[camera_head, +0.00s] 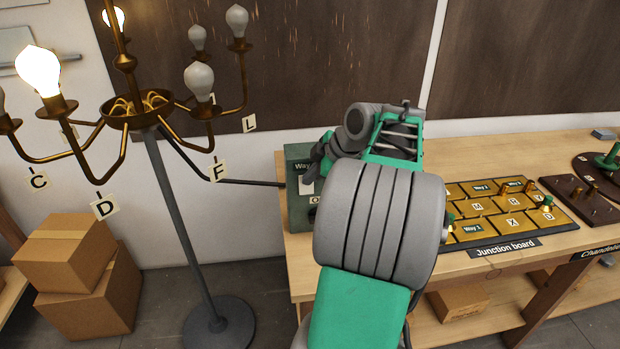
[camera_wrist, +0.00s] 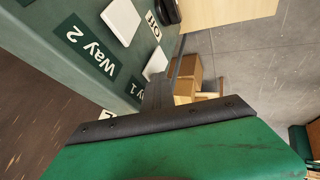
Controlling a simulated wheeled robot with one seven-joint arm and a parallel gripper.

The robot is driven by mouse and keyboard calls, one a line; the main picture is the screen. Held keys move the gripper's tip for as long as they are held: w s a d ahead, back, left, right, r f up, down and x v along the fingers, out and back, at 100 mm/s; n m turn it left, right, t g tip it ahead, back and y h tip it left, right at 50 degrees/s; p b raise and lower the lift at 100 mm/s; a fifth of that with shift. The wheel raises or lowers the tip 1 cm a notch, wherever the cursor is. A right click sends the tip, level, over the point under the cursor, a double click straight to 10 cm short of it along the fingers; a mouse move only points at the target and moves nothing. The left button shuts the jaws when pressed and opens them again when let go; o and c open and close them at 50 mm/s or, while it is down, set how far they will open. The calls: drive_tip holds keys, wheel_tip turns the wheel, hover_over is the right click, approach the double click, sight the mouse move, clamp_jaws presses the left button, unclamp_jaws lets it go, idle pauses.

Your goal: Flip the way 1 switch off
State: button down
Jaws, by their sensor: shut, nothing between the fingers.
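The green switch box (camera_head: 299,222) stands at the left end of the bench, partly hidden by my arm. In the wrist view, the box (camera_wrist: 60,70) shows labels "Way 2" and a partly covered "Way 1". The white way 1 switch (camera_wrist: 156,63) is beside my gripper's fingertips (camera_wrist: 158,92), its lower part hidden. I cannot tell whether they touch, nor clearly which way the switch is tipped. The white way 2 switch (camera_wrist: 121,20) is farther up, near an "Off" label. My gripper (camera_head: 311,170) is shut and empty at the box's face.
The chandelier (camera_head: 137,108) on its stand has lit bulbs (camera_head: 38,72) at the left and back; several other bulbs (camera_head: 199,80) are dark. A black knob (camera_wrist: 168,10) sits on the box. The junction board (camera_head: 505,212) lies right of my arm. Cardboard boxes (camera_head: 65,253) stand on the floor.

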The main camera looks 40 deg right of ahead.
drive_tip(key=shift+r, duration=0.4)
drive_tip(key=a+v, duration=0.1)
drive_tip(key=v, duration=1.1)
drive_tip(key=shift+s+a+f, duration=0.2)
drive_tip(key=shift+s+a, duration=0.1)
drive_tip(key=shift+s, duration=0.1)
